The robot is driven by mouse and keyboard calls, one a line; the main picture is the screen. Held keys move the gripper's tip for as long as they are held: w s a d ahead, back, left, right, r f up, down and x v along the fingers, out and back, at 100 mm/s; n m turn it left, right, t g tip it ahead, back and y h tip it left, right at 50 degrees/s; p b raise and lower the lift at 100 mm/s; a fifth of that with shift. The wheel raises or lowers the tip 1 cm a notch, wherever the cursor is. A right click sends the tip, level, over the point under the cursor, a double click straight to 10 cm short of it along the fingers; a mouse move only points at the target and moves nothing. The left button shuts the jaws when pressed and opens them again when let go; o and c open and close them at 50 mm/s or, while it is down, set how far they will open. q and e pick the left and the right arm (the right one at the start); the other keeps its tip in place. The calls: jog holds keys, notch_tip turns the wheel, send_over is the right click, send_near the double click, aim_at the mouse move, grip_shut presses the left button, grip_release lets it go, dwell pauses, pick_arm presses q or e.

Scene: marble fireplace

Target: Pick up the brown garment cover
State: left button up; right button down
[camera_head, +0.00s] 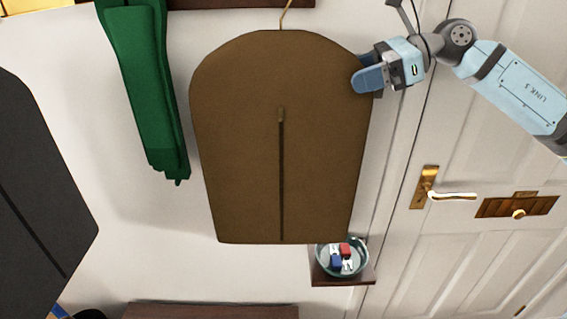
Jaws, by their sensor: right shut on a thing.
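The brown garment cover (240,130) hangs upright in the middle of the head view from a brass-coloured hook (286,14) at the top. A dark zip line runs down its centre. My right gripper (366,77) is at the cover's upper right edge. It is shut on that edge, with one blue finger in front of the cloth; the other finger is mostly hidden. My left gripper is not in view.
A green scarf-like garment (145,85) hangs left of the cover. A dark garment cover (40,200) is at the far left. A bowl (322,262) with small items sits on a small shelf (330,281) below. A white door (470,130) with a handle (450,196) is at right.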

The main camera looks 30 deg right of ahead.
aim_at(353, 58)
jog(key=shift+r, duration=0.15)
jog(key=shift+r+p, duration=0.3)
jog(key=shift+r, duration=1.3)
jog(key=shift+s+d+f+b, duration=0.15)
jog(key=shift+d+f+b, duration=0.05)
jog(key=shift+d+b, duration=0.25)
jog(key=shift+s+d+b, duration=0.4)
jog(key=shift+d+b, duration=0.15)
jog(key=shift+b, duration=0.15)
pick_arm(q)
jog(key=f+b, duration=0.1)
jog(key=b, duration=0.1)
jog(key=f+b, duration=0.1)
jog(key=b, duration=0.1)
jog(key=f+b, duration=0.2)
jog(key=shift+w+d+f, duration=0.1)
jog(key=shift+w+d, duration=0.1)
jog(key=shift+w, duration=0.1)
pick_arm(e)
jog(key=s+d, duration=0.8)
jog(key=d, duration=0.5)
jog(key=shift+d+r, duration=0.25)
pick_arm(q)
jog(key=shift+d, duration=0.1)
pick_arm(e)
jog(key=shift+s, duration=0.1)
